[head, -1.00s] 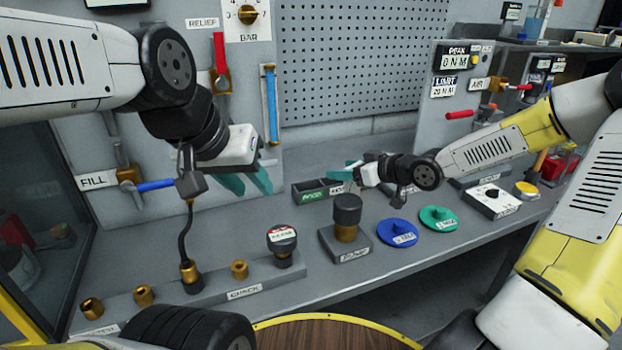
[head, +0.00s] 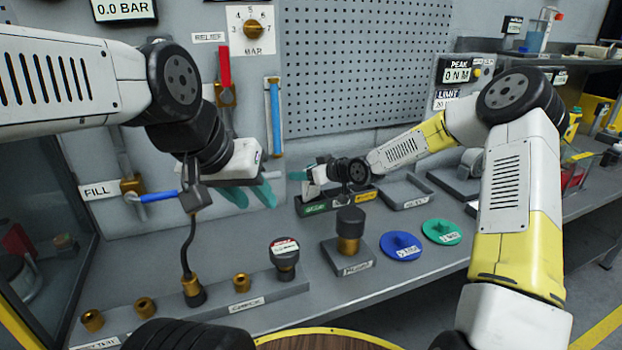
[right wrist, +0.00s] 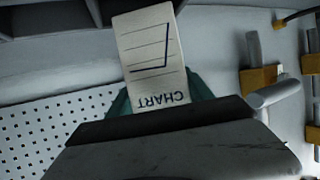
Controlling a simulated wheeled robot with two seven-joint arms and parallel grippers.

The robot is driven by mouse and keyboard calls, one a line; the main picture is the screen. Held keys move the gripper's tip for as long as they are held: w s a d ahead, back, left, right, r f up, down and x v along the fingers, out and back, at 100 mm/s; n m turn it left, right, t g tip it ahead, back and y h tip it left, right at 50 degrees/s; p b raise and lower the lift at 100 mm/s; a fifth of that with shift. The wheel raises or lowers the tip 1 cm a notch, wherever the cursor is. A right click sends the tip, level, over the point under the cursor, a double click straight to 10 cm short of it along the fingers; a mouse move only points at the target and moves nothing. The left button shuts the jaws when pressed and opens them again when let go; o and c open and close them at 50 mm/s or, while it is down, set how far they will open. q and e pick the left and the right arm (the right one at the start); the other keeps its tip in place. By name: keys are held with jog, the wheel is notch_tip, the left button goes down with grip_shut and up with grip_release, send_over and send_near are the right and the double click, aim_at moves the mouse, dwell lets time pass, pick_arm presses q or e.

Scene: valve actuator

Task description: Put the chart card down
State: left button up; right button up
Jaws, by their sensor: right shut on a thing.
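The chart card (right wrist: 152,50) is a pale ruled card with dark lettering and a drawn line. It fills the top middle of the right wrist view, between my teal fingers. My right gripper (head: 300,175) is shut on it, above the left end of the small green-and-black labelled bins (head: 316,208) near the back wall. I cannot make out the card clearly in the head view. My left gripper (head: 251,193) is open and empty, its teal fingers apart in front of the wall, left of the bins.
A dark-capped brass fitting (head: 350,222) stands on a block in front of the bins. Blue (head: 402,246) and green (head: 441,232) discs lie to its right. An open grey tray (head: 405,196) lies behind them. A hose (head: 187,235) rises from the rack at left.

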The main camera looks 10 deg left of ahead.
aim_at(306, 182)
jog(key=shift+f, duration=1.8)
jog(key=shift+f, duration=0.15)
jog(key=o, duration=1.4)
jog(key=shift+c, duration=0.2)
